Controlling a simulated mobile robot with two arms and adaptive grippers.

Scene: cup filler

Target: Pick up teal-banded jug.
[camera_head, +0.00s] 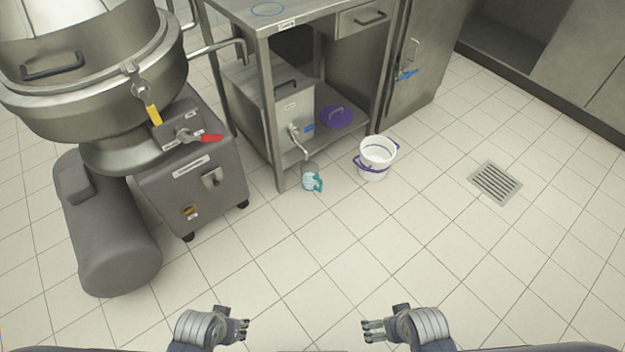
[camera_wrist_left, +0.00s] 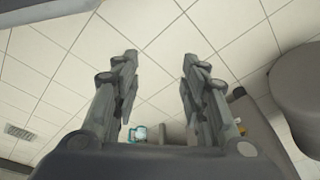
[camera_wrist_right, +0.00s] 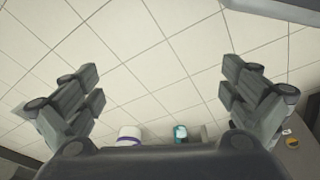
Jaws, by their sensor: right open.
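The teal-banded jug (camera_head: 312,180) is small and clear with a teal band and handle. It stands at the foot of the steel table, below a tap. It also shows small in the left wrist view (camera_wrist_left: 139,133) and the right wrist view (camera_wrist_right: 180,132). My left gripper (camera_head: 245,329) is at the bottom of the head view, open and empty, well short of the jug. In the left wrist view its fingers are apart with only floor between them. My right gripper (camera_head: 368,331) is also open and empty, at the bottom, far from the jug.
A white bucket with a purple band (camera_head: 376,158) stands right of the jug. A steel table (camera_head: 272,110) holds a steel tank (camera_head: 290,112) and a purple lid (camera_head: 336,117). A large mixer (camera_head: 190,165) stands left. A drain (camera_head: 495,182) lies right. The tiled floor in front is clear.

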